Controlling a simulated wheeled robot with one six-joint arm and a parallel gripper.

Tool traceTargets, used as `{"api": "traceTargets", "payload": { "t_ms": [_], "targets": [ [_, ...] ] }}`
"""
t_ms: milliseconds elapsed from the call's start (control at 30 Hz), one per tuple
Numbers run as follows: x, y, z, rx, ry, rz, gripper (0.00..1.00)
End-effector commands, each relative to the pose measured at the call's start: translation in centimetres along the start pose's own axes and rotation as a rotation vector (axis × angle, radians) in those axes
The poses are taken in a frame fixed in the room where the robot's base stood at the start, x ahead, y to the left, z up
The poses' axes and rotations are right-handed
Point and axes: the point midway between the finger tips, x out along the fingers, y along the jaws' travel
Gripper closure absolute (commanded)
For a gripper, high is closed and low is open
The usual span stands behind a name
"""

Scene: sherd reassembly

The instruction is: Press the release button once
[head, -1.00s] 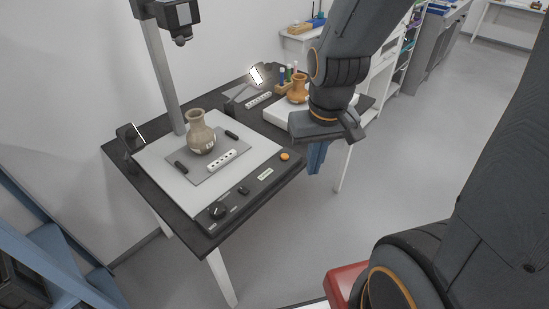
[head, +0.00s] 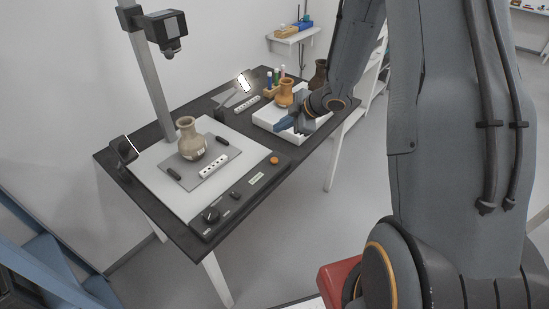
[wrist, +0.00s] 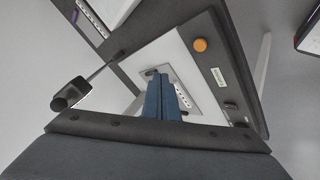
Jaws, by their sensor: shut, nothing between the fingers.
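The release button is probably the round orange button (head: 274,160) at the right end of the dark control panel (head: 222,221) along the copy stand's front edge. It also shows in the wrist view (wrist: 200,45), above and right of my fingertips. Nothing touches it. My gripper (head: 283,125) is above the white tray side of the table, behind and right of the button in the head view, with its blue fingers pointing left. In the wrist view the fingers (wrist: 162,80) are together and empty.
A beige vase (head: 191,141) stands on a grey board with a scale bar (head: 213,166). A camera (head: 167,31) hangs on a column above. The panel also has a black knob (head: 211,215).

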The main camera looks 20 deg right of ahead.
Motion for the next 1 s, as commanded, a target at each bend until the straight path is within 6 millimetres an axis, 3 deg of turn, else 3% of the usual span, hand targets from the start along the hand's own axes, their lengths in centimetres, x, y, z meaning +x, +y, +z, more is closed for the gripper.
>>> {"api": "traceTargets", "payload": {
  "t_ms": [233,667,1000],
  "targets": [
    [0.9,-1.6,-0.4,-0.109,0.116,-0.053,1.0],
    [1.1,-1.7,-0.3,-0.11,0.116,-0.053,1.0],
    [3.0,-2.8,0.9,-0.11,0.115,-0.053,1.0]
  ]
}}
